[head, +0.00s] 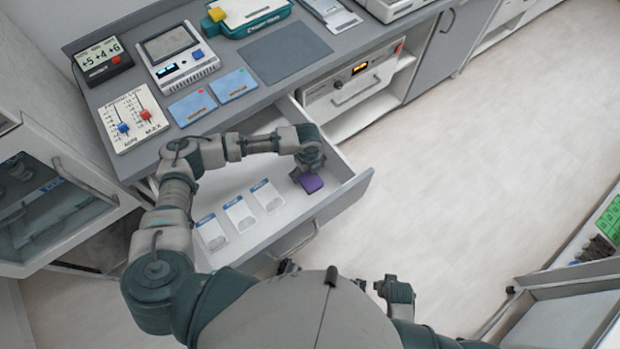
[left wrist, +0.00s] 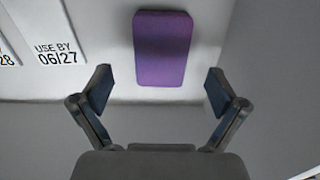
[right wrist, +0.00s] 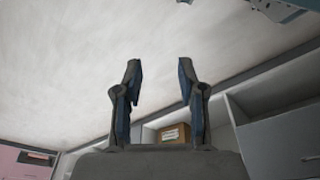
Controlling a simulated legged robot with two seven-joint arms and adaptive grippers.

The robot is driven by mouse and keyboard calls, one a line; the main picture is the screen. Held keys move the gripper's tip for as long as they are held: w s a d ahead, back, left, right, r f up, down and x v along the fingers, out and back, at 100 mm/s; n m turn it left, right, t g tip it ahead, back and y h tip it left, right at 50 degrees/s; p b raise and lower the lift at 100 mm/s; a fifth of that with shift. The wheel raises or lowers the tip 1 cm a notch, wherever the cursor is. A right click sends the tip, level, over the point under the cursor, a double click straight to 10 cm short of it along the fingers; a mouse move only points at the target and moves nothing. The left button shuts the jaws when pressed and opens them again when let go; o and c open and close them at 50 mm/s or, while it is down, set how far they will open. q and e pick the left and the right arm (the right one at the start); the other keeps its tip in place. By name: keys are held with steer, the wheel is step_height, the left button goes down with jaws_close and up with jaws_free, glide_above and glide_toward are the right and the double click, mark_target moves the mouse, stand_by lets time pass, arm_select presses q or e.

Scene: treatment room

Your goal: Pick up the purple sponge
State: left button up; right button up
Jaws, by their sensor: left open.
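The purple sponge (head: 310,182) lies in the open drawer (head: 345,190), near its right end. It also shows in the left wrist view (left wrist: 162,48) as a flat purple block, just beyond and between the fingertips. My left gripper (head: 309,168) is over the sponge, pointing down. Its fingers (left wrist: 158,85) are spread wide and empty, with the sponge not between the pads. My right gripper (right wrist: 160,80) has its fingers apart with nothing between them. It points away from the drawer, at the floor and some cabinets.
Several labelled white packets (head: 240,214) lie in the drawer left of the sponge. The drawer's walls stand close around the left gripper. The counter (head: 240,60) above holds devices and two blue cards (head: 233,85). The floor (head: 480,130) at right is clear.

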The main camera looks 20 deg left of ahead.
mark_target(309, 177)
arm_select(q)
step_height(309, 177, down, 5)
steer(key=shift+f+b, duration=0.1)
steer(key=shift+b, duration=0.45)
arm_select(e)
steer(key=r, duration=0.3)
steer(key=shift+w+a+r, duration=0.1)
steer(key=shift+w+r, duration=0.05)
steer(key=shift+w, duration=0.05)
arm_select(q)
steer(key=shift+d, duration=0.1)
steer(key=c, duration=0.8)
